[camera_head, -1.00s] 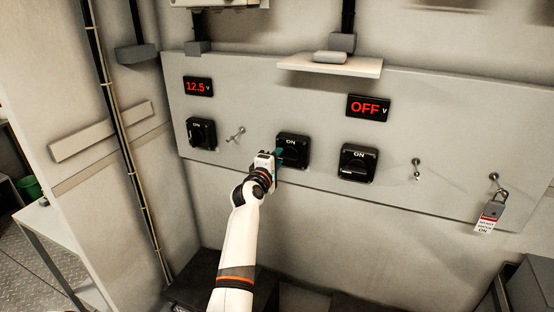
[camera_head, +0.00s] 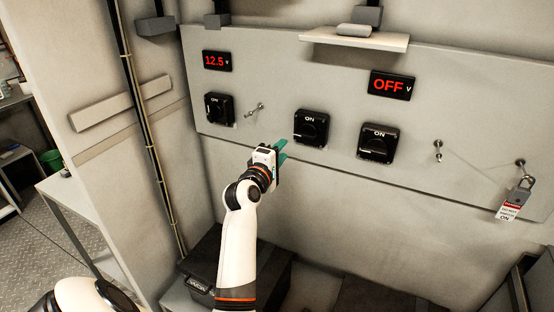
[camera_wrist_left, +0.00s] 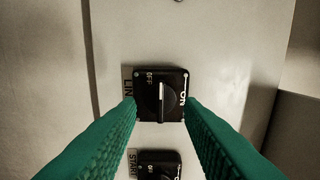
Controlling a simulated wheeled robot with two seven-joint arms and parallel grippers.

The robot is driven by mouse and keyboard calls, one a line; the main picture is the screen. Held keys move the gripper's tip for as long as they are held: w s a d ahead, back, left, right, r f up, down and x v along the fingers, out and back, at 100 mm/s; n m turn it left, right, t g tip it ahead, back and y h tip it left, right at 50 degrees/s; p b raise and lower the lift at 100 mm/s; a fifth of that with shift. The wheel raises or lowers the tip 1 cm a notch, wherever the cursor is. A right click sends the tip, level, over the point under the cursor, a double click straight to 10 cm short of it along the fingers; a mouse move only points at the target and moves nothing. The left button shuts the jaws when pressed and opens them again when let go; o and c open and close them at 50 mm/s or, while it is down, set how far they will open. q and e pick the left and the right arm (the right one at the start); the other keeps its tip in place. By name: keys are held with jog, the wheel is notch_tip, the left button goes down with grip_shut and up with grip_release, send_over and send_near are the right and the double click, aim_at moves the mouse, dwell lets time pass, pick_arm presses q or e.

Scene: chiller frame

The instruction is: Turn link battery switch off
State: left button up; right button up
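The link battery switch is the middle black switch (camera_head: 311,127) on the grey panel, with ON at its top. In the left wrist view the switch (camera_wrist_left: 161,88) carries partly hidden "LIN" lettering, with ON at right and OFF at upper left. The white mark on its knob runs up and down in that picture. My left gripper (camera_head: 282,151) is open and empty, just below and left of the switch, apart from it. Its green fingers (camera_wrist_left: 160,110) frame the switch in the wrist view. My right gripper is not in view.
Another switch (camera_head: 220,109) sits left, and one (camera_head: 378,143) right; a START-labelled switch (camera_wrist_left: 158,164) shows in the wrist view. Displays read 12.5 V (camera_head: 217,61) and OFF (camera_head: 392,85). A tagged padlock (camera_head: 521,190) hangs right. A shelf (camera_head: 354,39) juts out above.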

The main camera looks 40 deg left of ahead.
pick_arm(q)
jog(key=shift+v, duration=1.05)
jog(key=w+d+f+m+g+h+b, duration=0.1)
jog(key=d+f+m+g, duration=0.15)
jog(key=f, duration=0.95)
jog(key=w+d+f+m+g+h, duration=0.1)
jog(key=d+f+m+g+h, duration=0.2)
jog(key=f, duration=0.8)
jog(key=s+d+f+m+g, duration=0.25)
jog(key=s+d+f, duration=0.2)
jog(key=f, duration=0.65)
jog(key=s+d+f+m+g, duration=0.1)
jog(key=s+d+f+m, duration=0.4)
jog(key=f, duration=0.6)
jog(key=s+d+f+m+g+b, duration=0.25)
jog(key=s+f+m+g, duration=0.2)
jog(key=s+f, duration=1.35)
jog(key=s+f+m+g, duration=0.1)
jog(key=s+f+m, duration=0.1)
jog(key=s, duration=0.9)
jog(key=s+d+f+m+g, duration=0.1)
jog(key=s+f+m+g, duration=0.1)
jog(key=s, duration=1)
jog(key=shift+d+f+m, duration=0.35)
jog(key=shift+f+m, duration=0.15)
jog(key=shift+m, duration=0.45)
